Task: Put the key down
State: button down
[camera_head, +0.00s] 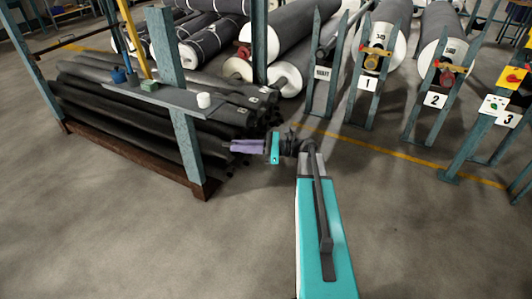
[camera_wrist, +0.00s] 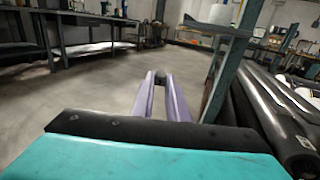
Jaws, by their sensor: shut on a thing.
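My gripper (camera_head: 234,146), with purple fingers, is stretched out to the left, in front of the rack of dark rolls and below the right end of a grey shelf board. In the wrist view my gripper (camera_wrist: 160,77) points ahead over the floor, its two purple fingers close together with a narrow gap.
The grey shelf board (camera_head: 165,97) carries a white cup (camera_head: 204,100), a green block (camera_head: 149,86) and a blue item (camera_head: 118,75). A blue-green post (camera_head: 187,147) stands left of my gripper. Numbered roll stands (camera_head: 368,80) are at the back right. The floor in front is clear.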

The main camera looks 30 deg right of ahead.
jog(key=s+a+r, duration=0.1)
jog(key=a+r, duration=0.4)
jog(key=a, duration=0.3)
jog(key=s+a+r, duration=0.1)
jog(key=a+r, duration=0.5)
jog(key=a, duration=0.3)
jog(key=shift+s+r, duration=0.25)
jog(key=shift+s, duration=0.15)
